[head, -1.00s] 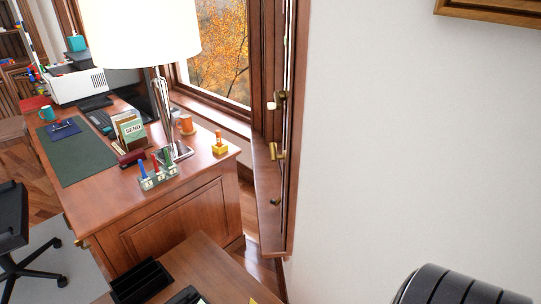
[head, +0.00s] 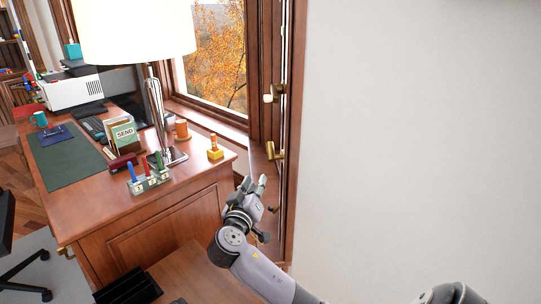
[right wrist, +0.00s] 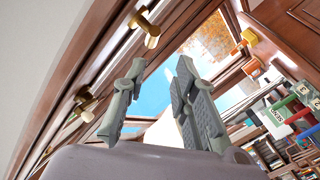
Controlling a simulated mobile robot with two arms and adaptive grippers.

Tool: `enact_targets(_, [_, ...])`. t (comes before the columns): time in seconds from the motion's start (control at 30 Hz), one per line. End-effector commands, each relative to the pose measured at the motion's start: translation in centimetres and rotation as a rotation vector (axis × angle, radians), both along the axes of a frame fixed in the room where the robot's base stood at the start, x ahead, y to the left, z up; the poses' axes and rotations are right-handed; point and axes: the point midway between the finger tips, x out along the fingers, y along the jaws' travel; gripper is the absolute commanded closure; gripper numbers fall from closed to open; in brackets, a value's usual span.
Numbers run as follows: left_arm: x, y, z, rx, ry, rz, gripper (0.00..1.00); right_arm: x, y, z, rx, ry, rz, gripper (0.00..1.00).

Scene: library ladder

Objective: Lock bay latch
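A brass latch handle (head: 275,152) sits on the edge of the wooden window frame (head: 288,190). Above it is a second brass fitting with a pale knob (head: 271,95). A smaller brass piece (head: 271,209) is lower on the same frame. I cannot tell which of these is the bay latch. My right gripper (head: 254,186) is just below and left of the middle handle, apart from it. In the right wrist view its fingers (right wrist: 158,75) are spread and empty. Two brass fittings show there, one at the top (right wrist: 148,28) and one at left (right wrist: 84,103). My left gripper is out of view.
A wooden desk (head: 175,195) stands left of the frame, with a tall lamp (head: 138,32), a stamp rack (head: 149,180), an orange mug (head: 182,128) and a small yellow-based object (head: 215,150). A lower table (head: 205,275) is in front. A plain white wall (head: 420,150) fills the right.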

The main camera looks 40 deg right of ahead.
Motion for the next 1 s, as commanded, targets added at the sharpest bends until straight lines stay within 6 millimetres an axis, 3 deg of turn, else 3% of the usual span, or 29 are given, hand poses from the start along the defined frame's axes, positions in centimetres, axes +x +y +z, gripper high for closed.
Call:
enact_targets(0.1, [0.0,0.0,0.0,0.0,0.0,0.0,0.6,0.1,-0.5,1.4,-0.013,-0.036,-0.018,0.74])
enact_targets(0.27, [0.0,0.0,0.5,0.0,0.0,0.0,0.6,1.1,-2.2,1.5,-0.017,-0.035,-0.019,0.74])
enact_targets(0.7, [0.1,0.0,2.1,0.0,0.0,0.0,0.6,6.6,-10.0,1.6,-0.015,-0.032,-0.02,0.74])
enact_targets(1.0, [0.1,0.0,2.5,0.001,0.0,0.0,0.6,9.2,-13.7,1.3,-0.013,-0.032,-0.016,0.74])
